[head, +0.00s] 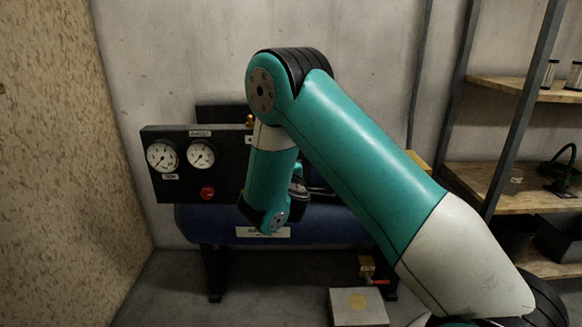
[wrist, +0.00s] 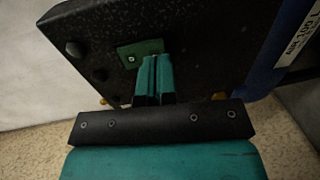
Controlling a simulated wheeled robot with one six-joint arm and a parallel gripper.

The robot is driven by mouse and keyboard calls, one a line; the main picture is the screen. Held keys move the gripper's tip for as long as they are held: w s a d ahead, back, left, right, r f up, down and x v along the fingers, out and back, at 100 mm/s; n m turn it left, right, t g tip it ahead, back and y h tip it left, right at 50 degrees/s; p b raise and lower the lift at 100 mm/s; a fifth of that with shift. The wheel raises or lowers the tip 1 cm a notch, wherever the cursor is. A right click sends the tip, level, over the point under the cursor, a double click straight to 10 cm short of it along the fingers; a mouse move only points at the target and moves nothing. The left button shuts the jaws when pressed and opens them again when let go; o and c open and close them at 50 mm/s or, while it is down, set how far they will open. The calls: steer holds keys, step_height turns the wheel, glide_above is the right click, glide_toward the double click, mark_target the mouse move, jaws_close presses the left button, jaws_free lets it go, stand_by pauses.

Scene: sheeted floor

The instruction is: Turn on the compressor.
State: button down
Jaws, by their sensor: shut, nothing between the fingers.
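The compressor has a dark blue tank (head: 330,224) on legs. A black panel (head: 165,190) above it carries two round gauges (head: 162,156) and a red knob (head: 207,192). My arm hides the right part of the panel in the head view, and my gripper cannot be made out there. In the wrist view the black panel (wrist: 205,40) fills the top, with a small green plate (wrist: 130,56) bearing a pale dot. My gripper (wrist: 155,60) is shut and empty, its fingertips over the plate's lower right edge. I cannot tell whether they touch it.
A shelf rack with wooden boards (head: 480,178) stands at the right. A pale box (head: 358,307) lies on the floor below the tank, near a red-handled valve (head: 375,281). A rough tan wall (head: 55,150) closes the left side.

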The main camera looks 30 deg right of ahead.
steer(key=shift+w+d, duration=0.35)
steer(key=shift+w, duration=0.2)
steer(key=shift+w+d+f, duration=0.1)
steer(key=shift+w+f, duration=0.05)
steer(key=f+b+v, duration=0.3)
steer(key=b+v, duration=0.4)
steer(key=v, duration=0.6)
steer(key=shift+s+a+f+b, duration=0.15)
steer(key=shift+s+a+b, duration=0.15)
steer(key=shift+s+b, duration=0.15)
